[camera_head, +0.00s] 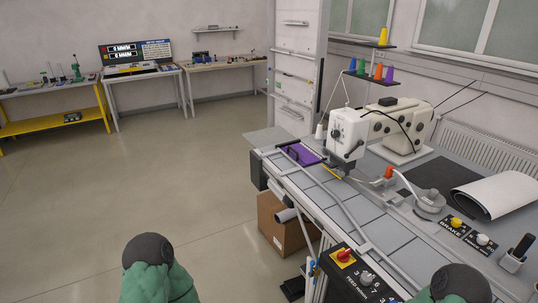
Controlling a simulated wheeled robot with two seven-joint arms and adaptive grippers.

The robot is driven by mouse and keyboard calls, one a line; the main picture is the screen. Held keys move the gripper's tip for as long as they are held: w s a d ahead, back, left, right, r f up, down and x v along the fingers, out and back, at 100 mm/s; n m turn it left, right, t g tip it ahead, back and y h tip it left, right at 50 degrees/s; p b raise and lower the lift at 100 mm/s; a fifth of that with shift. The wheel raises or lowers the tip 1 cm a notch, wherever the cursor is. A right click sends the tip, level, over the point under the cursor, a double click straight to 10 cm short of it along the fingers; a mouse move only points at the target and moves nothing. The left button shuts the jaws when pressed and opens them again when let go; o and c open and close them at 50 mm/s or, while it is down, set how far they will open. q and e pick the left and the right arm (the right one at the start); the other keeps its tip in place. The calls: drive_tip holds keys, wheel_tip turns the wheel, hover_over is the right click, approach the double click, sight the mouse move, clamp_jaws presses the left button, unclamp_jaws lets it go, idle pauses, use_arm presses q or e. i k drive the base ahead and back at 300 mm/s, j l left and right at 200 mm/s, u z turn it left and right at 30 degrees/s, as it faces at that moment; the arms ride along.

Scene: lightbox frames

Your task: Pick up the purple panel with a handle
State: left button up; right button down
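The purple panel (308,156) lies flat at the far left end of the grey sewing worktable (328,206), left of the white sewing machine head. A dark handle (292,154) shows on the panel's left part. The machine head stands close to the panel's right side. Neither of my grippers shows. Only green and dark parts of my arms show at the bottom edge, well short of the panel.
The white sewing machine (348,134) stands right of the panel. A cardboard box (284,224) sits under the table's left side. A control box with a red switch (344,256) is at the near edge. Open floor (150,200) lies left of the table.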

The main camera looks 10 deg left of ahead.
sight(304, 156)
drive_tip(key=i+j+z, duration=0.2)
drive_tip(key=i+j, duration=0.55)
drive_tip(key=j, duration=0.1)
